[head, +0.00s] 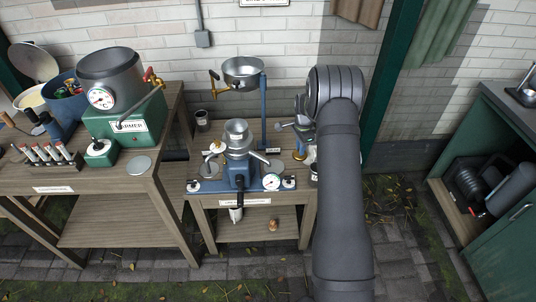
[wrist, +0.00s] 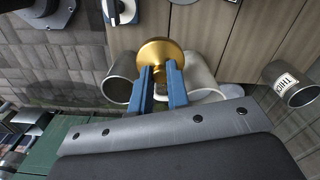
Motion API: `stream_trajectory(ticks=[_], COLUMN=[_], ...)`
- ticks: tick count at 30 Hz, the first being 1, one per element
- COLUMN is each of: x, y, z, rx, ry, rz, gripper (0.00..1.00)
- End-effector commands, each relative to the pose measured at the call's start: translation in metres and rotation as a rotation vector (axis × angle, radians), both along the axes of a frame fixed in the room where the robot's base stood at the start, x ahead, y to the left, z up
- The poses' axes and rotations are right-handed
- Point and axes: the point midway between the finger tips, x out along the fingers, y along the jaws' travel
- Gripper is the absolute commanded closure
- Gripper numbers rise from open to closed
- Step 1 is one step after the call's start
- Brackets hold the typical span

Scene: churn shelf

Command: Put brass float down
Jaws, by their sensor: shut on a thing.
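The brass float (wrist: 160,52) is a round gold disc in the wrist view. The two blue fingers of my gripper (wrist: 161,90) are shut on it. In the head view my gripper (head: 304,138) is over the right end of the middle wooden bench (head: 205,203), and only a small gold patch of the float (head: 310,155) shows below it. My arm hides much of that end of the bench. I cannot tell whether the float touches anything beneath it.
A blue separator (head: 240,172) with dials stands on the bench, left of my gripper; a metal bowl (head: 242,72) sits above on a blue post. Metal cups (wrist: 119,78) and (wrist: 198,76) flank the float closely. A labelled can (wrist: 291,86) is farther right.

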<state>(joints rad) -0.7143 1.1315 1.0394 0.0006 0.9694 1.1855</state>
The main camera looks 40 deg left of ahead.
Motion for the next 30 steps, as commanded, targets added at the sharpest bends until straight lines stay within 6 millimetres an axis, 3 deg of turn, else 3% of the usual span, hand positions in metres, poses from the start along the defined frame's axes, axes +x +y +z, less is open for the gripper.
stream_trajectory(ticks=[6, 14, 18, 30], x=[-0.001, -0.001, -0.001, -0.001], y=[-0.001, 0.0, -0.001, 0.0], z=[-0.043, -0.064, -0.085, -0.093], rx=[-0.003, -0.002, -0.002, -0.001], ry=[0.004, 0.002, 0.002, 0.002], rz=[0.002, 0.001, 0.001, 0.0], gripper=[1.0, 1.0, 1.0, 1.0])
